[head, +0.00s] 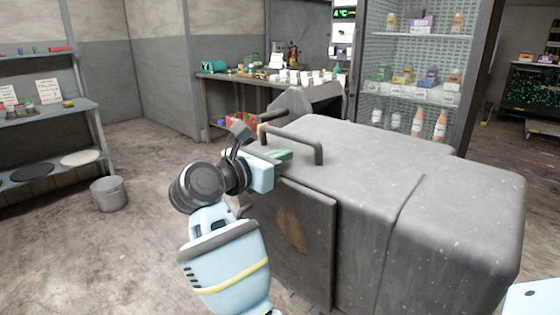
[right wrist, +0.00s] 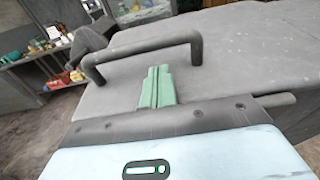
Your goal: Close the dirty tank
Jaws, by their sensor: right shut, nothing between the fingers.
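A large, scuffed grey tank-like machine (head: 370,165) fills the middle and right of the head view. A bar handle (head: 292,138) stands on its top near the left edge. A flat panel with a brown patch (head: 309,225) is on its near-left side. I cannot tell which part is the dirty tank. My right gripper (head: 284,156) is at the handle, its green fingers together and empty. In the right wrist view the fingers (right wrist: 158,88) lie over the grey top, with their tips by the handle bar (right wrist: 140,45); contact is unclear. My left gripper is not in view.
A metal bucket (head: 108,194) stands on the floor at left, by a shelf unit (head: 88,118). A workbench with small items (head: 225,82) is behind. A glass-front cabinet with bottles (head: 420,75) stands at the back right. Floor between bucket and machine is mostly clear.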

